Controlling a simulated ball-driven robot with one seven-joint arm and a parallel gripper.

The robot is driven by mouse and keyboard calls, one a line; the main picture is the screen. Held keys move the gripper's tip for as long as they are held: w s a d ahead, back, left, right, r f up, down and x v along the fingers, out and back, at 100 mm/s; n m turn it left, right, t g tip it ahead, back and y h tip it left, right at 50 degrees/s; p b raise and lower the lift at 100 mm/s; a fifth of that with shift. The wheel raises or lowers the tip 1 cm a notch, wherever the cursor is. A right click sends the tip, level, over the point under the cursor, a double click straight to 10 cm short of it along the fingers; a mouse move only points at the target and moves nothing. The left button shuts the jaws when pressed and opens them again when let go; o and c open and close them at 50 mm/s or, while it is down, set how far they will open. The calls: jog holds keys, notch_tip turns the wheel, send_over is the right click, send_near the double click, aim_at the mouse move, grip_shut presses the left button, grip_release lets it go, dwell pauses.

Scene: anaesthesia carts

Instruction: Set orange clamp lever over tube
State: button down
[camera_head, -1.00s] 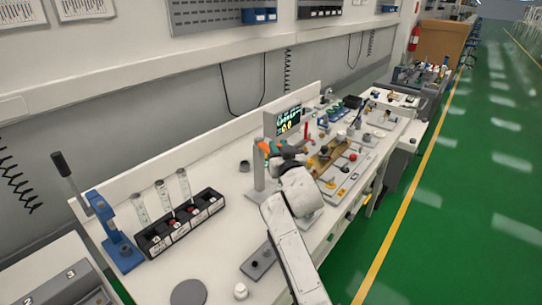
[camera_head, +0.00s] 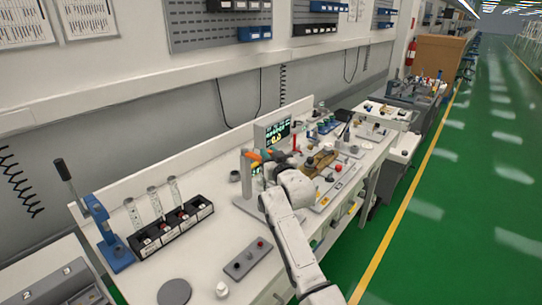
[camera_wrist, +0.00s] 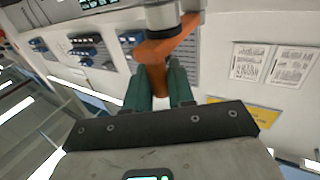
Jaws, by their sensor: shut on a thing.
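The orange clamp lever (camera_wrist: 160,52) shows large in the wrist view, joined to a grey cylindrical part (camera_wrist: 162,17) at the top. My gripper (camera_wrist: 159,80) has its two green fingers on either side of the lever's lower arm and is shut on it. In the head view the orange lever (camera_head: 251,155) is a small patch at the top of a grey post (camera_head: 247,178) on the bench. My gripper (camera_head: 266,155) is beside it, partly hidden by my white arm. I cannot make out the tube clearly.
A small monitor (camera_head: 272,132) stands just behind the lever. A black rack (camera_head: 172,228) with upright clear tubes and a blue lever press (camera_head: 110,235) stand at the left. Several fixtures crowd the bench to the right. A grey two-button box (camera_head: 247,258) lies in front.

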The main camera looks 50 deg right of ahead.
jog(key=shift+s+d+f, duration=0.1)
jog(key=c, duration=1.1)
grip_release()
jog(key=b+v, duration=0.1)
jog(key=v, duration=0.9)
jog(key=shift+s+a+b, duration=0.25)
jog(key=shift+s+b, duration=0.05)
jog(key=shift+b, duration=0.1)
jog(key=shift+f, duration=0.1)
